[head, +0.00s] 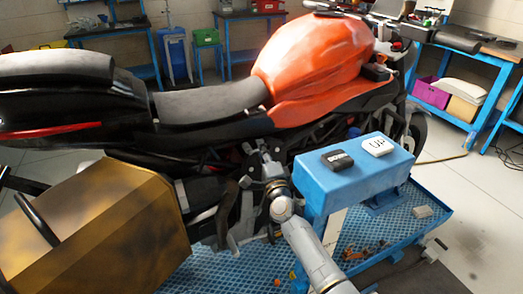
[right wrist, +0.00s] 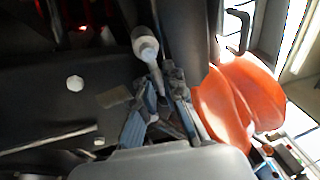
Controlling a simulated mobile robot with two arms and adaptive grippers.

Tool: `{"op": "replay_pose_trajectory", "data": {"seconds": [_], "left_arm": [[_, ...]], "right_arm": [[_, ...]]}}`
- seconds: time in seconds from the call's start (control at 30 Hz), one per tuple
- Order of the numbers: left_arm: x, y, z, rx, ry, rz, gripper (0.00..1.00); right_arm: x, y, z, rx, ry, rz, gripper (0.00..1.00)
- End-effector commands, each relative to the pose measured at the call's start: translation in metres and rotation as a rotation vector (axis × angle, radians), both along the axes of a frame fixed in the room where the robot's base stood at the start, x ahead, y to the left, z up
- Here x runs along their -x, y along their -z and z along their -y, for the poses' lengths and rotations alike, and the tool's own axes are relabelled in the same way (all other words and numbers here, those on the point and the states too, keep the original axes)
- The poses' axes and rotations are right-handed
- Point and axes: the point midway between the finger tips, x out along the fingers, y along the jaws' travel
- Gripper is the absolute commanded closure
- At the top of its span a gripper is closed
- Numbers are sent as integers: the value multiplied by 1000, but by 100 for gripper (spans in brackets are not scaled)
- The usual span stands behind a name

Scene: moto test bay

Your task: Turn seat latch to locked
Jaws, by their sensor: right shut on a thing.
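The orange-tanked motorcycle (head: 315,62) stands across the head view, with its black seat (head: 212,100) left of the tank. My right gripper (head: 262,160) reaches the bike's side below the seat. In the right wrist view, its fingers (right wrist: 162,92) are closed around the thin stem of a small lever with a pale round knob, which I take to be the seat latch (right wrist: 147,48). The knob sticks up beyond the fingertips. In the head view the latch is hidden by my gripper. Its lock marking cannot be read. My left gripper is not in view.
A bronze-yellow case (head: 95,225) fills the lower left. A blue stand (head: 352,178) with a black and a white block on top stands close to the right of my right arm. A blue textured platform (head: 375,235) lies under the bike. Workbenches line the back.

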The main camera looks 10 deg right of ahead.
Motion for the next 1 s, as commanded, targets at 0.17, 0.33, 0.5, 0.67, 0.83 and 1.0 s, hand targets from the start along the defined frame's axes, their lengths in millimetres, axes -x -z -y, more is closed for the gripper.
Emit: {"op": "replay_pose_trajectory", "data": {"seconds": [0.17,0.33,0.5,0.67,0.83,1.0], "left_arm": [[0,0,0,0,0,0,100],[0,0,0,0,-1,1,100],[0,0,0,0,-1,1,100],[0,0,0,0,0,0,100],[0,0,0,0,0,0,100],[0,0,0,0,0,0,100]], "right_arm": [[0,-2,1,3,2,4,100],[0,-3,1,1,2,5,82],[0,-2,1,2,1,4,67],[0,-2,0,1,0,3,67],[8,1,0,-1,0,2,67],[34,6,2,-1,1,2,67]]}}
